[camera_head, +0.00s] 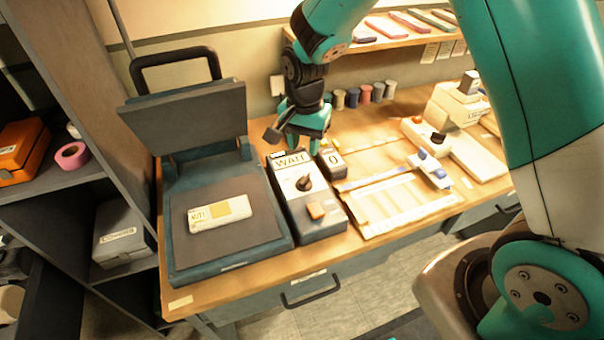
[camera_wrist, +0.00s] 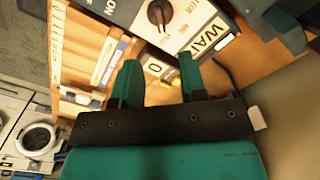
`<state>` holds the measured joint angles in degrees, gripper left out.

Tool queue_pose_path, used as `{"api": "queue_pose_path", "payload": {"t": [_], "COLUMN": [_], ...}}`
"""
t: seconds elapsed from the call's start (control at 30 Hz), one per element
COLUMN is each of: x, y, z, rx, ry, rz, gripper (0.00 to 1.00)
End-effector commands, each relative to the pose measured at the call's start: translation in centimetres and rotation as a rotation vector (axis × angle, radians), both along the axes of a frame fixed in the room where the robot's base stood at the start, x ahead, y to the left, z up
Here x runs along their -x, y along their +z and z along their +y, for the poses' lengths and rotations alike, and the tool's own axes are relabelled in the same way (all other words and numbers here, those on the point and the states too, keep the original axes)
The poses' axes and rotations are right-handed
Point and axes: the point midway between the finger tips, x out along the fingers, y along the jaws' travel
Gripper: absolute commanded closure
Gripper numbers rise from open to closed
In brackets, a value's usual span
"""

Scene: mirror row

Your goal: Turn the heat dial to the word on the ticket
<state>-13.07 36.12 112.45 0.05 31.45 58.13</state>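My gripper (camera_wrist: 160,62) is open and empty, above the box's back end.
The press's raised lid (camera_head: 190,115) stands left of my gripper. A small counter (camera_head: 331,163) showing 0 sits beside the control box's back. An orange button (camera_head: 316,211) is in front of the dial. A ruled board (camera_head: 400,205) lies to the right.

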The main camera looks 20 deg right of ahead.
Motion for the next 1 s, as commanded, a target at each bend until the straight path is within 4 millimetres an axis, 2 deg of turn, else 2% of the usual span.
{"api": "queue_pose_path", "payload": {"t": [0.2, 0.43, 0.6, 0.9, 0.93, 1.0], "x": [0.1, 0.1, 0.0, 0.0, 0.0, 0.0], "y": [-5.1, -9.0, -10.4, -10.7, -10.7, -10.7], "z": [0.0, -0.1, -0.1, 0.0, 0.0, 0.0], "rx": [0.001, 0.0, -0.001, -0.001, -0.001, -0.001], "ry": [0.001, 0.001, 0.001, 0.001, 0.001, 0.001], "rz": [0.006, 0.003, -0.001, -0.001, -0.001, -0.001], "gripper": [0.62, 0.62, 0.62, 0.62, 0.64, 0.8]}}
